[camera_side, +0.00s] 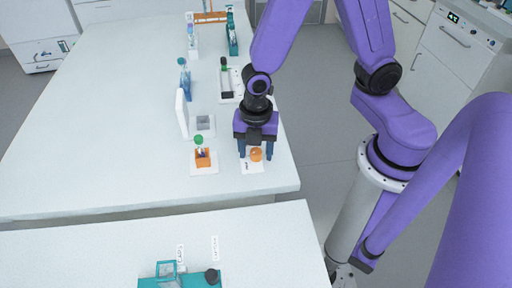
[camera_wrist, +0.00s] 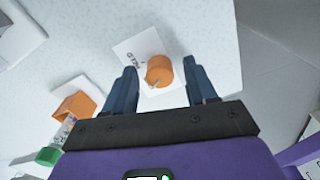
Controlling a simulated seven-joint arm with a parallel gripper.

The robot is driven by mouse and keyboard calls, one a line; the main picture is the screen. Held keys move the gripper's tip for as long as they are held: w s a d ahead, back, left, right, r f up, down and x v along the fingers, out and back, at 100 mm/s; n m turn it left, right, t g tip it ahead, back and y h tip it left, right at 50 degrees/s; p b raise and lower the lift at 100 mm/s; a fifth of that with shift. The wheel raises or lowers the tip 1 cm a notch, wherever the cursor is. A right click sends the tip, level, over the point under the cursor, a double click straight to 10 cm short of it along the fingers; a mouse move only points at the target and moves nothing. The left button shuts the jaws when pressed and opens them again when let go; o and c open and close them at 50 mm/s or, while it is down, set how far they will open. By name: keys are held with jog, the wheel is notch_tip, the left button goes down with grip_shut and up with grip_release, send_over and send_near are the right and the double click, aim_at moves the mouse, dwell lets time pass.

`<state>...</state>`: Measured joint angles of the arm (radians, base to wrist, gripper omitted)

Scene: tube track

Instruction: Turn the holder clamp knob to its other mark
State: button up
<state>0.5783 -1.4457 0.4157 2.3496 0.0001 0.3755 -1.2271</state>
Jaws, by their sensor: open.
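The orange clamp knob (camera_side: 256,154) stands on a small white plate (camera_side: 250,168) with dark marks near the table's right edge. In the wrist view the knob (camera_wrist: 159,70) shows a small pale pointer at its lower edge, and the plate (camera_wrist: 131,48) carries dark lettering. My gripper (camera_side: 254,157) is open, fingers pointing down at the knob. In the wrist view its two dark blue fingers (camera_wrist: 161,82) lie on either side of the knob, with gaps on both sides. I cannot tell whether the fingertips are level with the knob.
An orange block holder (camera_side: 203,159) with a green-capped tube (camera_side: 199,141) stands close on the left. A white upright panel (camera_side: 182,113) and a grey block (camera_side: 203,122) are behind it. A black item on a white card (camera_side: 227,84) lies farther back. The table's left side is clear.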

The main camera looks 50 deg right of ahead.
grip_shut()
jog(key=m, duration=0.3)
jog(key=shift+m, duration=0.4)
jog(key=m, duration=0.3)
jog(key=shift+m, duration=0.3)
jog(key=m, duration=0.6)
jog(key=shift+m, duration=0.4)
grip_release()
